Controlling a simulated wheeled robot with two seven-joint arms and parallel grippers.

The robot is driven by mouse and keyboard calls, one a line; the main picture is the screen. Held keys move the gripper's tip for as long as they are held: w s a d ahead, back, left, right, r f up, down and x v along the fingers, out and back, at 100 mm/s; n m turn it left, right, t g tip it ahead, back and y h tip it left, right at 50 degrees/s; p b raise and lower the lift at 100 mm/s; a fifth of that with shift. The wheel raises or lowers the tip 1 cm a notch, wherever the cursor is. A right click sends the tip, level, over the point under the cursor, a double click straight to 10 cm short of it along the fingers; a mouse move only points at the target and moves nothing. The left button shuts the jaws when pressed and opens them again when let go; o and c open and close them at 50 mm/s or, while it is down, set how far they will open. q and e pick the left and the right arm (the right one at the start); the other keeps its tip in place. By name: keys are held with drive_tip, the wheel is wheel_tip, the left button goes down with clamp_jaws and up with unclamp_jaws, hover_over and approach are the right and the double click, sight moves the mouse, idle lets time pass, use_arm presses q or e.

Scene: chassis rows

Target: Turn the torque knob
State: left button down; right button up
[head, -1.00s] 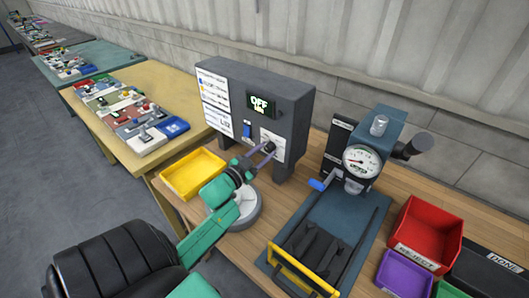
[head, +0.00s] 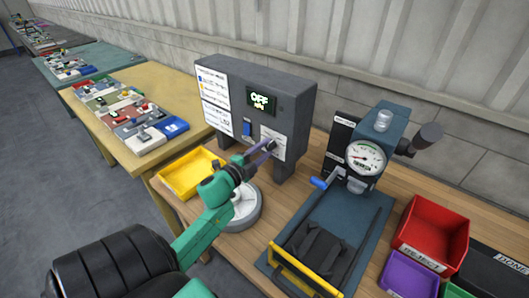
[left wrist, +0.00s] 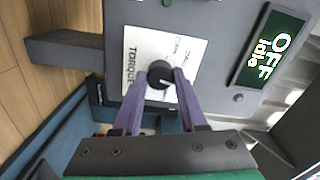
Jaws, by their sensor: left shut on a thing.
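The torque knob (left wrist: 160,82) is a round black knob with a white pointer line on a white plate marked TORQUE (left wrist: 140,48), on the front of the grey control box (head: 290,103). My left gripper (head: 268,147) has purple fingers, and they are shut on the knob from both sides. In the left wrist view the fingertips (left wrist: 161,80) touch the knob's sides. The box's screen (head: 261,100) reads OFF, and the wrist view shows it as OFF idle. In the head view the fingers partly hide the knob. My right gripper is not in view.
A yellow bin (head: 190,172) and a round grey disc (head: 245,212) lie near my left arm. A press with a dial gauge (head: 366,158) and blue-handled lever stands to the right. A red bin (head: 433,232) and purple bin (head: 408,277) are further right.

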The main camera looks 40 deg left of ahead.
use_arm(q)
drive_tip(key=shift+f+m+b, duration=0.1)
drive_tip(key=shift+m+b, duration=0.25)
drive_tip(key=shift+m, duration=0.85)
drive_tip(key=shift+c, duration=2.3)
unclamp_jaws()
